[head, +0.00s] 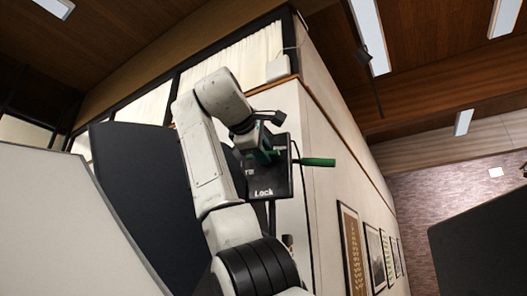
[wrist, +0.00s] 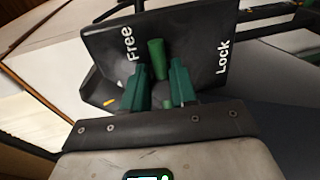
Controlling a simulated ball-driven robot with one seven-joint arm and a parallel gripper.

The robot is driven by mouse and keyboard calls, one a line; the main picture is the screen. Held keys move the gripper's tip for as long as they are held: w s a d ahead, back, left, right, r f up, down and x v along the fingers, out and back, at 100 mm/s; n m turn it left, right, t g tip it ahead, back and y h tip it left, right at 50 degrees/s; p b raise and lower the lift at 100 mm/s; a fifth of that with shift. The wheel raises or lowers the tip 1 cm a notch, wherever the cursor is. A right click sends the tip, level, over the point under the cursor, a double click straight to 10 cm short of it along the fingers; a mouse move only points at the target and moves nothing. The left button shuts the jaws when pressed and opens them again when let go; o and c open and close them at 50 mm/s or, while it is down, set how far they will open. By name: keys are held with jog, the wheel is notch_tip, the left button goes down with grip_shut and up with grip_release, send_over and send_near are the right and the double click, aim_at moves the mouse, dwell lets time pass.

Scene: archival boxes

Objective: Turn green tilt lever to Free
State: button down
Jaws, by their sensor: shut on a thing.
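The green tilt lever (head: 318,162) sticks out to the right past a black plate (head: 281,184) in the head view. White lettering "Lock" shows at the plate's lower edge; the other label is mostly covered by my gripper (head: 262,156). In the wrist view the plate (wrist: 190,35) reads "Free" at left and "Lock" at right. The lever's rounded green end (wrist: 156,52) lies between the two words, closer to "Free". My gripper (wrist: 159,74) has its two green fingers on either side of the lever, shut on it. The lever's pivot is hidden.
A dark panel (head: 140,190) and a pale panel (head: 60,220) stand at left. A dark slab (head: 485,245) is at lower right. A pale wall with framed pictures (head: 375,258) runs behind the plate. Open room shows right of the lever.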

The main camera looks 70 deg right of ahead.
jog(key=shift+w+f, duration=0.15)
jog(key=shift+f, duration=0.1)
jog(key=c, duration=1.1)
grip_release()
jog(key=shift+r, duration=0.1)
jog(key=shift+a, duration=0.1)
jog(key=v, duration=0.7)
jog(key=shift+a, duration=0.15)
jog(key=shift+w, duration=0.1)
